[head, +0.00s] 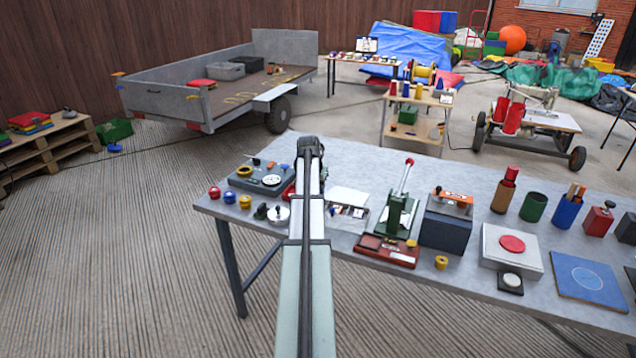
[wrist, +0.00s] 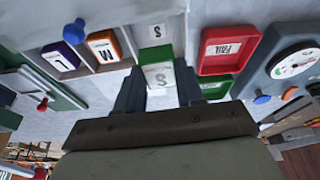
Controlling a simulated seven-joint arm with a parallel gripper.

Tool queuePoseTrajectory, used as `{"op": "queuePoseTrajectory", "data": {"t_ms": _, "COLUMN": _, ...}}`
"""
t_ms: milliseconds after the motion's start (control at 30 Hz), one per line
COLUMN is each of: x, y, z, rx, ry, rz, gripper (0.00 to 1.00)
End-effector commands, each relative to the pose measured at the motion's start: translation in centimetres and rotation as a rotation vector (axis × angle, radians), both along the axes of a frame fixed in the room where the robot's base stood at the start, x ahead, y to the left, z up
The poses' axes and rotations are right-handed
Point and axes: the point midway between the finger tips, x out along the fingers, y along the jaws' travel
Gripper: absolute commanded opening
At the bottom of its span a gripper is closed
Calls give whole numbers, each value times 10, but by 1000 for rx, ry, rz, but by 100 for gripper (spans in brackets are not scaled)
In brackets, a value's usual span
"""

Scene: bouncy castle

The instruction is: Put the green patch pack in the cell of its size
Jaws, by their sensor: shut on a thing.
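My gripper (wrist: 159,84) is shut on the green patch pack (wrist: 150,55), which has a white label marked S. In the wrist view the pack is between the two dark fingers, at the near side of a grey divided tray (wrist: 127,17). Just beyond it is a cell with a small S label (wrist: 155,31). I cannot tell the pack's height over the tray. A purple pack marked L (wrist: 62,56) and an orange pack marked M (wrist: 103,47) are in the cells to the left. In the head view my arm hides the gripper and the pack.
In the wrist view a red FAIL tray (wrist: 229,50) and a green tray (wrist: 217,88) are right of the pack, with a dial gauge (wrist: 293,64) beyond. In the head view a green press (head: 401,215) stands right of the divided tray (head: 347,222) on the grey table (head: 455,178).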

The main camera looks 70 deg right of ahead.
Motion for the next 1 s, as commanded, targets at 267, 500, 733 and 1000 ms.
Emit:
{"op": "queuePoseTrajectory", "data": {"t_ms": 267, "x": 1, "y": -2, "z": -11, "rx": 0, "ry": 1, "rz": -4, "gripper": 8}}
{"op": "queuePoseTrajectory", "data": {"t_ms": 500, "x": 1, "y": -2, "z": -26, "rx": 1, "ry": 1, "rz": -4, "gripper": 8}}
{"op": "queuePoseTrajectory", "data": {"t_ms": 733, "x": 1, "y": -2, "z": -34, "rx": 0, "ry": 1, "rz": -4, "gripper": 8}}
{"op": "queuePoseTrajectory", "data": {"t_ms": 1000, "x": 1, "y": -2, "z": -34, "rx": 0, "ry": 1, "rz": -4, "gripper": 8}}
